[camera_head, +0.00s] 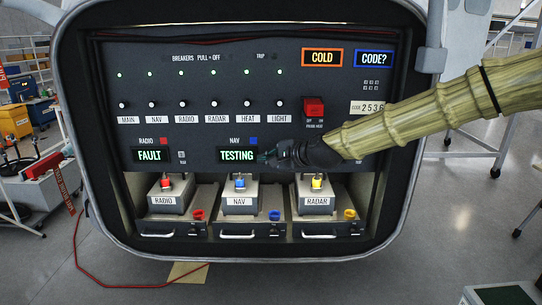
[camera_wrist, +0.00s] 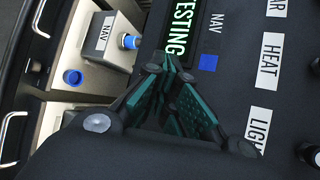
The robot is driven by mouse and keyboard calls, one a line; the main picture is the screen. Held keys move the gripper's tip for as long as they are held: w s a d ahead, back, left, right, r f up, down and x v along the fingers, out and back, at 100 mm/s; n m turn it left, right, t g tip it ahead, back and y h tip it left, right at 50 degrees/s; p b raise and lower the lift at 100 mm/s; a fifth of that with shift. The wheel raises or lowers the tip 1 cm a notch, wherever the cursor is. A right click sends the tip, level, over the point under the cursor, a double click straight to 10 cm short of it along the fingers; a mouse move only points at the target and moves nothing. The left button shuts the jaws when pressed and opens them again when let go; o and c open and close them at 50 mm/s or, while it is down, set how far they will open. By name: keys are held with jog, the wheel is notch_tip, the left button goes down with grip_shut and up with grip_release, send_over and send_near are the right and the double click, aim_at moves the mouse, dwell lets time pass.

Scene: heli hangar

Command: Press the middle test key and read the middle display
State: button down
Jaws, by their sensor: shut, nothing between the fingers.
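The middle display (camera_head: 236,155), under the NAV label and a blue square, reads TESTING in green letters. It also shows, turned sideways and partly cut off, in the wrist view (camera_wrist: 178,28). My gripper (camera_head: 268,156) is shut and empty, its tips at the panel just right of this display. In the wrist view my closed fingertips (camera_wrist: 170,66) are close to the panel beside the display's end. The middle test key is hidden behind the fingertips; I cannot tell whether they touch it.
The left display (camera_head: 150,155) reads FAULT, with its small test key (camera_head: 181,157) beside it. My arm covers the right display's area. Below stand the RADIO (camera_head: 165,200), NAV (camera_head: 239,201) and RADAR (camera_head: 315,201) units. A red guarded switch (camera_head: 313,107) sits above my gripper.

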jog(key=s, duration=0.5)
dwell(0.3)
jog(key=shift+w, duration=0.1)
jog(key=s+d+f+n+g+h, duration=0.1)
jog(key=s+d+f+n+g, duration=0.15)
jog(key=s+f, duration=0.7)
jog(key=s+d+f+n+g+h+b, duration=0.1)
jog(key=s+d+f+h, duration=0.15)
jog(key=f, duration=1.45)
jog(key=s+d+f+n+g+h, duration=0.1)
jog(key=s+d+f+n, duration=0.3)
jog(key=f, duration=0.9)
jog(key=s+d+f+n+g+h, duration=0.1)
jog(key=s+d+f, duration=0.3)
jog(key=s, duration=0.7)
jog(key=s+d+f+n+g+h+b, duration=0.1)
jog(key=s+d+f+n+g, duration=0.1)
jog(key=s+d+f, duration=0.3)
jog(key=s+d+f+n+g+h, duration=0.2)
jog(key=s+d+f, duration=0.3)
jog(key=s+f, duration=0.5)
jog(key=s+n, duration=0.1)
jog(key=s, duration=0.6)
jog(key=shift+s+d, duration=0.15)
jog(key=shift+s, duration=0.1)
jog(key=shift+g, duration=0.25)
